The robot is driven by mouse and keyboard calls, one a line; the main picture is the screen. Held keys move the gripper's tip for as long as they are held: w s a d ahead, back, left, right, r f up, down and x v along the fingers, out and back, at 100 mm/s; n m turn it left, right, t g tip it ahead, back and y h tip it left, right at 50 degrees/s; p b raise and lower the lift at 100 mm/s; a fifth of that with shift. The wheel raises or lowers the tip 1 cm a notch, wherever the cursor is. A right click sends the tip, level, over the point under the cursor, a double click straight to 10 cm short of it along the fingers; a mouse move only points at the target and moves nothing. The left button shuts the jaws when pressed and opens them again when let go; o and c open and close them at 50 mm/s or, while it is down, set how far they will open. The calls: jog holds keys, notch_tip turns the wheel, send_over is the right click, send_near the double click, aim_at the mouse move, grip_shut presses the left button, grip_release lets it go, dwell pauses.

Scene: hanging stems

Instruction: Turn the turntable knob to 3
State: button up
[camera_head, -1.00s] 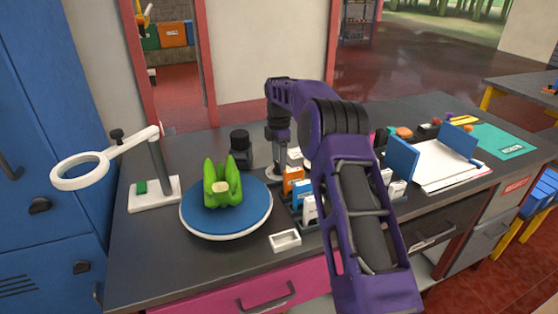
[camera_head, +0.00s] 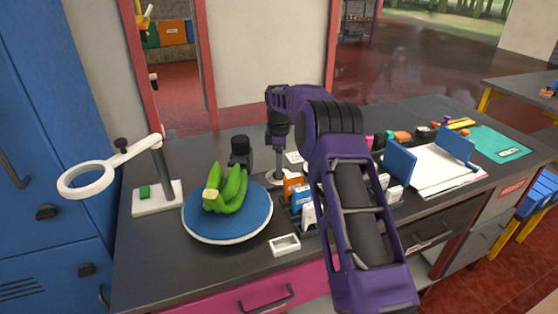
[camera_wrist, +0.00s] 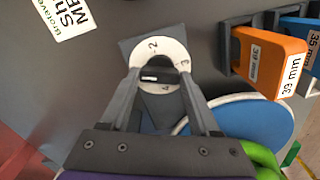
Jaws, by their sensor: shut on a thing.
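The turntable (camera_head: 245,228) is a round blue disc with a white rim, left of my arm in the head view. Green bananas (camera_head: 227,187) lie on it. Its white dial (camera_wrist: 172,50), marked 2, 3 and 4, shows in the wrist view. The dark knob (camera_wrist: 150,75) with a pale mark sits at its middle; I cannot tell which number it points to. My gripper (camera_wrist: 158,80) is shut on the knob. In the head view my gripper (camera_head: 279,168) points down at the dial, behind and right of the turntable.
A magnifier stand (camera_head: 158,197) is at the left. A black round object (camera_head: 240,150) stands behind the turntable. Orange and blue boxes (camera_wrist: 268,62) sit close beside the dial.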

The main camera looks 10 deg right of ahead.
jog(key=m+p, duration=0.1)
jog(key=m, duration=0.2)
jog(key=shift+r+m, duration=0.1)
jog(key=shift+m, duration=0.3)
jog(key=m+p, duration=0.1)
jog(key=m, duration=0.2)
jog(key=shift+m, duration=0.3)
jog(key=m, duration=0.3)
jog(key=shift+m, duration=0.3)
jog(key=m, duration=1.2)
jog(key=shift+m, duration=0.3)
jog(key=m, duration=0.3)
jog(key=shift+m, duration=2.5)
